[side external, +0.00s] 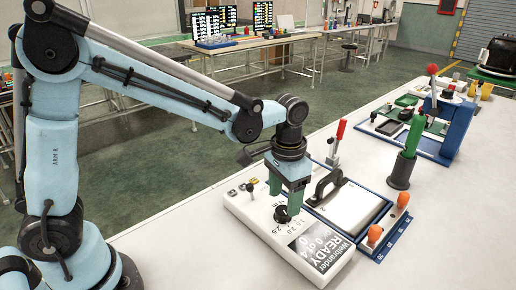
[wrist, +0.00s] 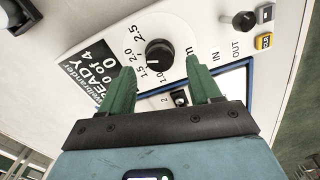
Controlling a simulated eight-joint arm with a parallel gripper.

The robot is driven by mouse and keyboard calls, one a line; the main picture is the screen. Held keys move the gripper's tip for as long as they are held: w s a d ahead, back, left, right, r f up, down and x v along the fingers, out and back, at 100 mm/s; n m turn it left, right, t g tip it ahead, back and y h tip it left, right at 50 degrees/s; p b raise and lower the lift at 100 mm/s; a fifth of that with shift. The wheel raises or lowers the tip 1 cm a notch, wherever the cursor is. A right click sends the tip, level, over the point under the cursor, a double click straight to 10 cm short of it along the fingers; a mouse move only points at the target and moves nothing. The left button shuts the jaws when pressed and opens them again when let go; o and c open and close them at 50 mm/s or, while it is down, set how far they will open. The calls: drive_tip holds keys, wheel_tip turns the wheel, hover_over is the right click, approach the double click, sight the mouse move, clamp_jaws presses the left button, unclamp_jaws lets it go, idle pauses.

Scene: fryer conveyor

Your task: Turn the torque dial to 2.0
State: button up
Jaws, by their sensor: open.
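The torque dial (wrist: 160,54) is a round black knob on the white Welbrander panel (wrist: 90,45), ringed by numbers including 1.5, 2.0 and 2.5. A pointer mark seems to face its lower side, near 1.0 to 1.5; I cannot read it exactly. My gripper (wrist: 160,72) is open, its two green fingers apart to either side of the dial in the wrist view. In the side external view my gripper (side external: 287,204) points down just over the dial (side external: 283,215), partly covering it. I cannot tell whether the fingers touch it.
The panel's display (side external: 318,250) reads READY, 0 of 4. Another black knob (wrist: 244,20) and a yellow button (wrist: 263,41) sit by IN and OUT labels.

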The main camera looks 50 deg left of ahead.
sight(280, 209)
wheel_tip(280, 209, up, 9)
idle(0.4)
drive_tip(key=shift+r, duration=0.1)
drive_tip(key=s+a+f+n+t, duration=0.2)
drive_tip(key=s+a+f+t, duration=0.1)
drive_tip(key=s+a+t, duration=0.4)
drive_tip(key=s+a, duration=0.2)
drive_tip(key=a, duration=0.1)
drive_tip(key=shift+s+n, duration=0.2)
drive_tip(key=shift+n, duration=0.1)
drive_tip(key=shift+c, duration=0.4)
idle(0.5)
